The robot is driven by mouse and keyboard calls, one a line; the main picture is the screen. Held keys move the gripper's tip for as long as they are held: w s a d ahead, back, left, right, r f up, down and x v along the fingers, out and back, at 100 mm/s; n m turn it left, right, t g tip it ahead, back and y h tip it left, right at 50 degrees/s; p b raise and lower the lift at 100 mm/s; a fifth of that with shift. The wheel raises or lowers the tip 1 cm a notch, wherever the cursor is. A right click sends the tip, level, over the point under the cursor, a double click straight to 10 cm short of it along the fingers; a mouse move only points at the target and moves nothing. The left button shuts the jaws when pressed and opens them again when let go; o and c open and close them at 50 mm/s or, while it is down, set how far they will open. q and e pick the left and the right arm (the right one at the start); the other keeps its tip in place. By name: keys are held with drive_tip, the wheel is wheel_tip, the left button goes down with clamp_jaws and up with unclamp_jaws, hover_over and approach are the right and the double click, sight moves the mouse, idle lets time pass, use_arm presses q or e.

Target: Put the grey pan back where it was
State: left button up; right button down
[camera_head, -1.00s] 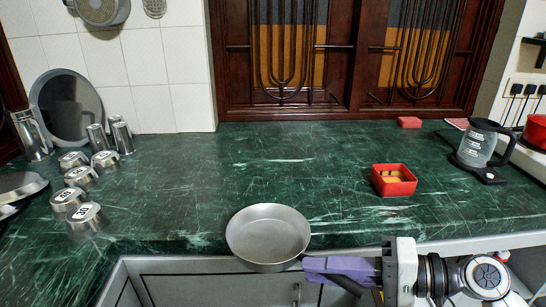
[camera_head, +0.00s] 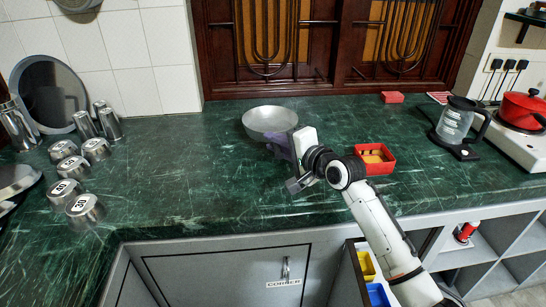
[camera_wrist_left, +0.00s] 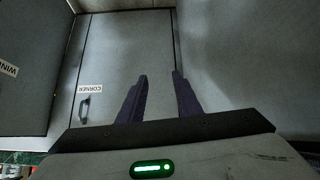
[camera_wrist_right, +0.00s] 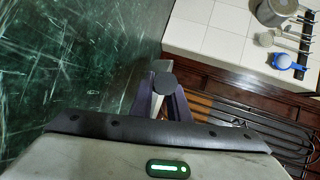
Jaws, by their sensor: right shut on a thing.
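The grey pan (camera_head: 269,121) is at the back middle of the green counter in the head view, bowl upward. I cannot tell whether it touches the counter. My right gripper (camera_head: 281,145) is shut on its handle, at the front right of the bowl. In the right wrist view, the fingers (camera_wrist_right: 163,98) close around the dark handle (camera_wrist_right: 165,82); the bowl is not visible there. My left gripper (camera_wrist_left: 159,98) shows only in the left wrist view, with fingers apart and empty, facing a grey cabinet door.
A red box (camera_head: 375,159) stands right of my right gripper. A glass jug (camera_head: 456,122) and a red pot (camera_head: 521,109) are farther right. Steel cups (camera_head: 85,208) and a round steel plate (camera_head: 46,92) stand at left. The counter's middle left is clear.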

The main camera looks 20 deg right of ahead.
wheel_tip(320, 180, down, 7)
drive_tip(key=shift+r+b, duration=0.2)
drive_tip(key=shift+b, duration=0.3)
drive_tip(key=shift+f, duration=0.2)
drive_tip(key=c, duration=1.7)
unclamp_jaws()
drive_tip(key=shift+r, duration=0.2)
drive_tip(key=p+v, duration=0.1)
drive_tip(key=v, duration=1.1)
drive_tip(key=shift+f, duration=0.15)
drive_tip(key=shift+d, duration=0.1)
